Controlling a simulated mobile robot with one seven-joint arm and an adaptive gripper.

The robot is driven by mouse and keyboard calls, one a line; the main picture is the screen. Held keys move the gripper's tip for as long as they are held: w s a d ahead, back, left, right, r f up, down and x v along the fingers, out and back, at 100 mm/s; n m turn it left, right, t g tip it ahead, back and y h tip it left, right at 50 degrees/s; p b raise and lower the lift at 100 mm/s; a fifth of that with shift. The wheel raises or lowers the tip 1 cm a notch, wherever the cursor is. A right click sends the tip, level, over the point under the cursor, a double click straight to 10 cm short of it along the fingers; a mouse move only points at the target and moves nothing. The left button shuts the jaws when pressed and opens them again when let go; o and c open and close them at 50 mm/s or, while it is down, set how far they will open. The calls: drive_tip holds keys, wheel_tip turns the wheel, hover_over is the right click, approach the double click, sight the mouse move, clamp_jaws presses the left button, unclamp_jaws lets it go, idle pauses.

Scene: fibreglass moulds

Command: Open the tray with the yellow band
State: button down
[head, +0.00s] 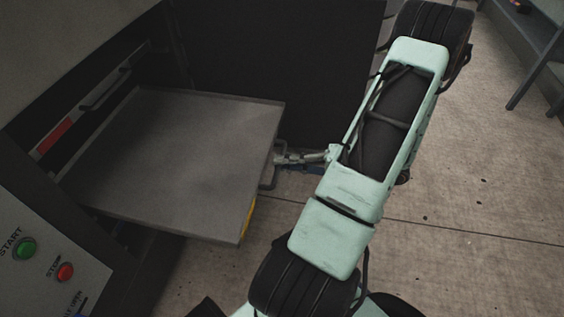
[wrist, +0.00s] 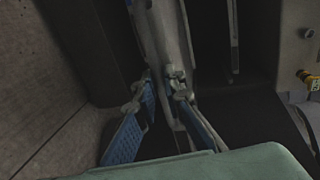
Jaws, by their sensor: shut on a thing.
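The tray with the yellow band (head: 185,160) is a flat grey slab, pulled well out of the dark cabinet on the left. Its yellow band (head: 249,217) shows on the front face, below the right edge. Its handle (head: 268,177) stands out from that front face. My gripper (head: 280,159) is at this handle and shut on it, with my pale green arm to the right. The wrist view shows the blue-padded fingers of my gripper (wrist: 161,82) close together at the tips. The grip itself is dark and partly hidden there.
A tray with a red band (head: 54,137) and a dark handle (head: 103,88) sits in the cabinet behind. A panel with a green START button (head: 24,248) and a red button (head: 65,271) is at lower left. Concrete floor (head: 470,170) is open to the right.

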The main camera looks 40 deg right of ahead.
drive_tip(key=c, duration=2)
unclamp_jaws()
drive_tip(key=v, duration=1.2)
